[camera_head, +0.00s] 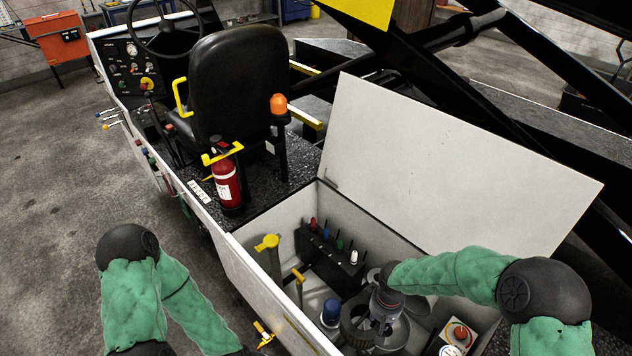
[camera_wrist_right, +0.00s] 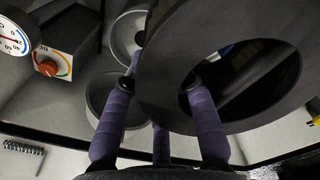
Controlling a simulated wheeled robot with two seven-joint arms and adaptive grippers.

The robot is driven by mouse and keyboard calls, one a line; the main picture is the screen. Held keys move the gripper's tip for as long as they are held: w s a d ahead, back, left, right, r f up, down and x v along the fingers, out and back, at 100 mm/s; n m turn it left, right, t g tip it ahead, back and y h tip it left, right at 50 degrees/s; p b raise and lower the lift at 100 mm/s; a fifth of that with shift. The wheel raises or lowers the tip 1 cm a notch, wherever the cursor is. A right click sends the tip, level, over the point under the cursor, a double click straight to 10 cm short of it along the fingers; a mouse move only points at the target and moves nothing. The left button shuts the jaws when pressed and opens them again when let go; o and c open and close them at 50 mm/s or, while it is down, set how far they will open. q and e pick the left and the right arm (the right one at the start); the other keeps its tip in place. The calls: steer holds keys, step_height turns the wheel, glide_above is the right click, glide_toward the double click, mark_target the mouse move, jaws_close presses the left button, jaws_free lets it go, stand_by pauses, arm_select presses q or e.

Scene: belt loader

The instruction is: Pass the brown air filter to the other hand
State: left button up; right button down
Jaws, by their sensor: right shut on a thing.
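The air filter (camera_head: 358,326) is a thick, dark ring with a round hole; it looks dark grey-brown. It fills the upper right of the right wrist view (camera_wrist_right: 165,95). My right gripper (camera_head: 382,322) is down in the open compartment and shut on the ring's wall. In the right wrist view, one purple finger of the gripper (camera_wrist_right: 160,88) reaches into the hole and another lies outside the ring. The ring hides part of what lies behind it. My left arm comes down at the lower left of the head view, and its gripper is out of the picture.
The compartment (camera_head: 270,290) has a raised white lid (camera_head: 440,170) behind my right arm. Inside are a tool rack (camera_head: 330,250), yellow-handled parts (camera_head: 267,242), a blue-capped item (camera_head: 330,313) and a box with an orange knob (camera_head: 457,333). A fire extinguisher (camera_head: 227,183) stands beyond.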

step_height(320, 180, up, 6)
steer(key=p, duration=0.3)
steer(key=shift+r, duration=0.15)
steer(key=shift+w+f+b, duration=0.3)
steer(key=shift+f+b, duration=0.1)
steer(key=shift+b, duration=0.2)
steer(key=w+b, duration=0.1)
steer(key=w+f+b, duration=0.1)
steer(key=b, duration=0.1)
steer(key=shift+w+a+f+m, duration=0.25)
steer(key=shift+a+f+m, duration=0.05)
steer(key=shift+m, duration=0.7)
steer(key=w+b, duration=0.1)
steer(key=w+f+b, duration=0.1)
steer(key=w+a+b, duration=0.1)
steer(key=b, duration=0.1)
steer(key=shift+w+a+f, duration=0.1)
steer(key=shift+w+f, duration=0.15)
steer(key=shift+f, duration=0.05)
